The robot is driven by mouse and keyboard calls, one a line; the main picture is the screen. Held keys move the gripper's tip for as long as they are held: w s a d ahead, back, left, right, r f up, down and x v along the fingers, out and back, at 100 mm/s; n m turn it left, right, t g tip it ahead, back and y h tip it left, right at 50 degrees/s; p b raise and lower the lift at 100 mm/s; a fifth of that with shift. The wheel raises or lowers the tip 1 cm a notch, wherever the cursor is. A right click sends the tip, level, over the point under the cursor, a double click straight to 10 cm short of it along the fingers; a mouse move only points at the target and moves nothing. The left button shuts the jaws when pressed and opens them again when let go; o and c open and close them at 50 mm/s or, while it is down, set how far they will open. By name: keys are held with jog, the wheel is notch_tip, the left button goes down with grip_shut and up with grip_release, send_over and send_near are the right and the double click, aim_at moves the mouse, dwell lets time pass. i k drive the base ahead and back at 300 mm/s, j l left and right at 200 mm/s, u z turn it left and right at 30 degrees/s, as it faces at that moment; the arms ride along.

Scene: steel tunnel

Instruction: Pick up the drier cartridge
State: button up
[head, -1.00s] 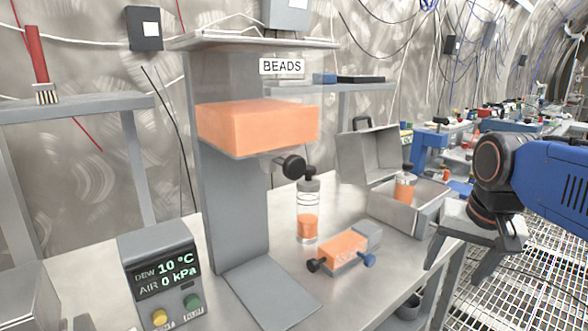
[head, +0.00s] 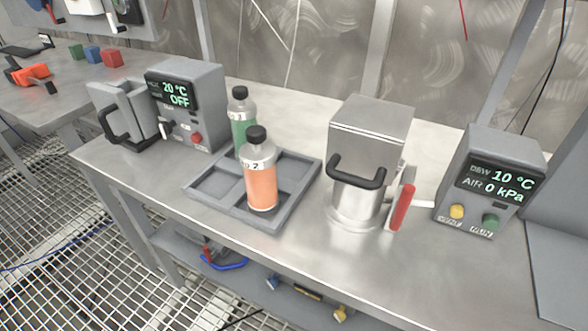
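I cannot tell for sure which thing is the drier cartridge. A clear bottle (head: 261,180) with orange contents, a black cap and a partly readable white label stands upright in a grey divided tray (head: 293,198). A second bottle (head: 241,117) with green contents and a dark cap stands upright behind it, partly hidden. The clear cylinder partly filled with orange beads, seen earlier under the BEADS hopper, is out of view now. My gripper is not in view.
A steel canister (head: 362,155) with a black handle and red lever stands right of the tray. A grey display unit (head: 490,185) reads 10 °C and 0 kPa. Another unit (head: 190,105) reads 20 °C, OFF. The bench front (head: 180,225) is clear.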

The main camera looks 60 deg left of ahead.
aim_at(258, 157)
jog(key=k+j+u, duration=0.15)
jog(key=k+u, duration=0.3)
jog(key=k, duration=0.15)
jog(key=l+u, duration=0.1)
jog(key=u, duration=0.3)
jog(key=l+u, duration=0.1)
jog(key=u, duration=0.35)
jog(key=l+u, duration=0.1)
jog(key=u, duration=0.3)
jog(key=l+u, duration=0.1)
jog(key=u, duration=0.35)
jog(key=k+l+u, duration=0.1)
jog(key=l, duration=0.2)
